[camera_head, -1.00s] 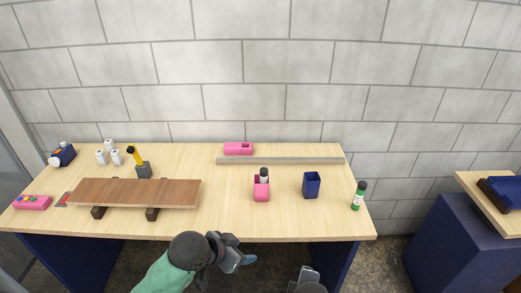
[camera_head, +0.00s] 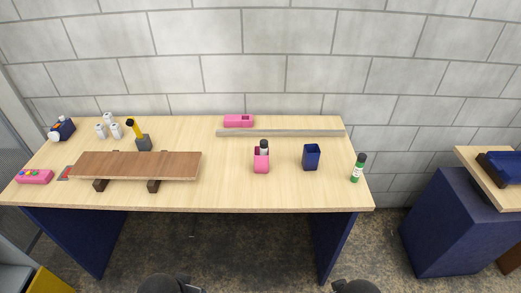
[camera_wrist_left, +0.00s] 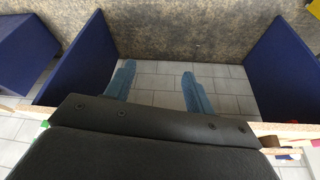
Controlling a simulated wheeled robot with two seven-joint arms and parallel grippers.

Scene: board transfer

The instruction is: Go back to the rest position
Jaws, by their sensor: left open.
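My left gripper (camera_wrist_left: 159,84) shows in the left wrist view with its two blue fingers apart and nothing between them. Behind the fingers are the tiled wall and grey floor below the table, framed by the blue table legs. In the head view only dark arm parts of mine show at the bottom edge, and neither gripper's fingers can be seen there. A brown board (camera_head: 138,166) lies on dark supports at the left of the wooden table (camera_head: 225,193).
On the table stand a pink holder (camera_head: 261,161), a blue cup (camera_head: 311,157), a green-and-white bottle (camera_head: 358,168), several white bottles (camera_head: 108,127) and a grey bar (camera_head: 280,133). A blue cabinet (camera_head: 455,225) stands at the right. The floor before the table is clear.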

